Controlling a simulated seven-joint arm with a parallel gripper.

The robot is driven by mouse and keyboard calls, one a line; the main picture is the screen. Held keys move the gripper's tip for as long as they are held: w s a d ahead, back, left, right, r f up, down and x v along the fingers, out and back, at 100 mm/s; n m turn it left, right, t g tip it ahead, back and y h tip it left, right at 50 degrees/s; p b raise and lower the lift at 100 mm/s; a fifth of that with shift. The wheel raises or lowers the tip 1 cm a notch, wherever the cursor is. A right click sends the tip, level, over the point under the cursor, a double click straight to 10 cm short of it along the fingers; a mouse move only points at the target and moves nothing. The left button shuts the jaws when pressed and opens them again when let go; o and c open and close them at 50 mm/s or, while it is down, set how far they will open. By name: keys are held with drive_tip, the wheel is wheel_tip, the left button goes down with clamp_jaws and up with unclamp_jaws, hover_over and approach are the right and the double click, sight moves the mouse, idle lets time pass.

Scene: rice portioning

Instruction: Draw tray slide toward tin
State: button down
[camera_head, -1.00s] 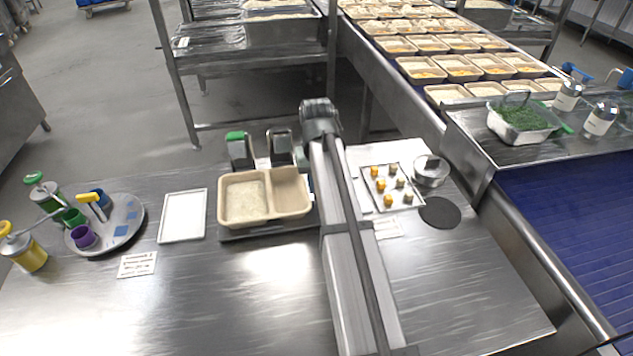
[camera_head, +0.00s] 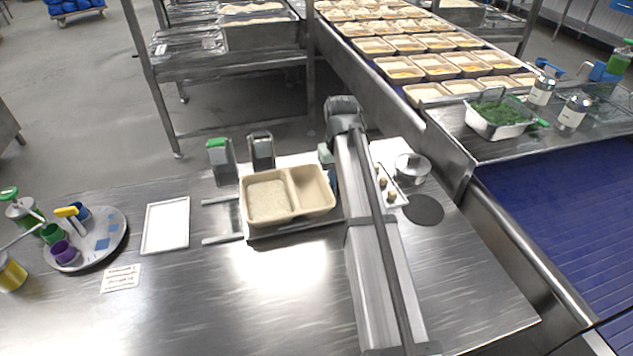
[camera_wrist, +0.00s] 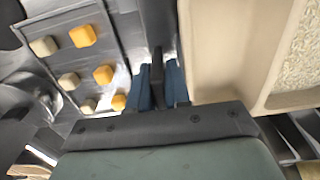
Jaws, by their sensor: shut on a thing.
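The tray slide (camera_head: 297,229) carries a beige two-compartment tray (camera_head: 292,214); pale rice lies in its left compartment and the right one looks empty. Two bare rails (camera_head: 222,239) show to its left. The round metal tin (camera_head: 411,166) stands to the right, beyond my arm. In the wrist view my gripper (camera_wrist: 159,82) has its blue fingers closed around a dark upright bar (camera_wrist: 157,70), which looks like the slide's handle, beside the beige tray wall (camera_wrist: 225,50). In the head view my arm hides the fingers and the handle.
A sheet with orange and tan cubes (camera_wrist: 84,60) lies between handle and tin, partly hidden by my arm. A black disc (camera_head: 423,209) lies before the tin. Two dispensers (camera_head: 261,151) stand behind the tray. A white tray (camera_head: 166,226) and round caddy (camera_head: 98,240) are left.

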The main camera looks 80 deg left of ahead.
drive_tip(key=shift+w, duration=0.65)
drive_tip(key=c, duration=1.4)
unclamp_jaws()
drive_tip(key=shift+w, duration=0.15)
drive_tip(key=shift+c, duration=0.2)
drive_tip(key=shift+r, duration=0.1)
wheel_tip(320, 180, up, 14)
